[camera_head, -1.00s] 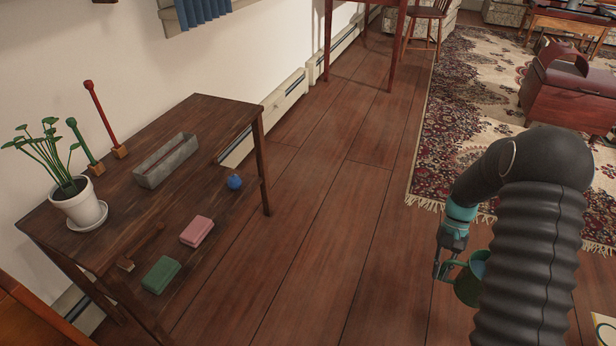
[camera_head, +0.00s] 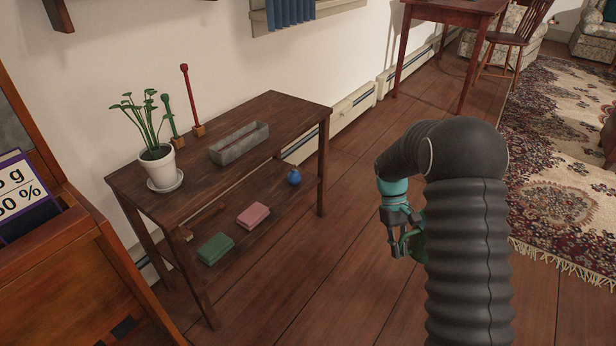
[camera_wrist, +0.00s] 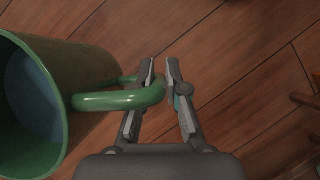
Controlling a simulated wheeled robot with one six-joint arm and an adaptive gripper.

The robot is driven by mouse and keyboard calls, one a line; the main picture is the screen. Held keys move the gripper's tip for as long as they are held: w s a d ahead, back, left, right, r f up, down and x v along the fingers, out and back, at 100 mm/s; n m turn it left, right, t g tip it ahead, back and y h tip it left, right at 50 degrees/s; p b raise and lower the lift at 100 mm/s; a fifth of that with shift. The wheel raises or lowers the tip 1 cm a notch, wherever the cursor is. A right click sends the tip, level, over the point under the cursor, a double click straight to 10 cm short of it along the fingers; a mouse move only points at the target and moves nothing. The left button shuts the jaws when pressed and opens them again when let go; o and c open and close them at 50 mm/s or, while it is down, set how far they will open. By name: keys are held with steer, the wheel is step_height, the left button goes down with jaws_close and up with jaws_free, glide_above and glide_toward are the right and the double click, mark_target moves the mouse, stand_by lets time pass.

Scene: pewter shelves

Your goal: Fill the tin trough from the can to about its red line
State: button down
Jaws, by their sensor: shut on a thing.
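The grey tin trough (camera_head: 240,146) stands on the top of the dark wooden shelf table, towards its back. Its inside is only partly visible, and I cannot make out a red line on it. My gripper (camera_head: 398,245) is out over the floor, to the right of the table and apart from it. It is shut on the handle of the green can (camera_wrist: 90,70). The can seems to hold bluish liquid (camera_wrist: 35,95) in the wrist view. In the head view the can is mostly hidden behind my arm.
On the table top (camera_head: 290,115) are a potted plant (camera_head: 158,165), a green stick (camera_head: 171,120) and a red stick (camera_head: 191,100) on wooden blocks. The lower shelf holds a green block (camera_head: 215,248), a pink block (camera_head: 253,215) and a blue ball (camera_head: 294,177). A wooden cabinet (camera_head: 80,270) stands at left.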

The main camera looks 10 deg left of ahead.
steer(key=s+a+r+n+t+h+p, duration=0.1)
steer(key=a+r+n+t, duration=0.7)
steer(key=a+r+n, duration=1.4)
step_height(320, 180, up, 3)
steer(key=shift+s+r+n+t+h+p, duration=0.1)
steer(key=shift+s+n+t+h+p, duration=0.25)
steer(key=shift+s+n+h, duration=0.45)
steer(key=shift+s+p, duration=0.15)
steer(key=shift+p, duration=0.5)
steer(key=shift+r+n+h+p, duration=0.35)
steer(key=shift+r+p, duration=1)
steer(key=shift+p, duration=0.95)
steer(key=shift+a+r+g+h, duration=0.1)
steer(key=shift+r+g+h, duration=0.15)
steer(key=shift+r+g, duration=0.3)
stand_by(1.3)
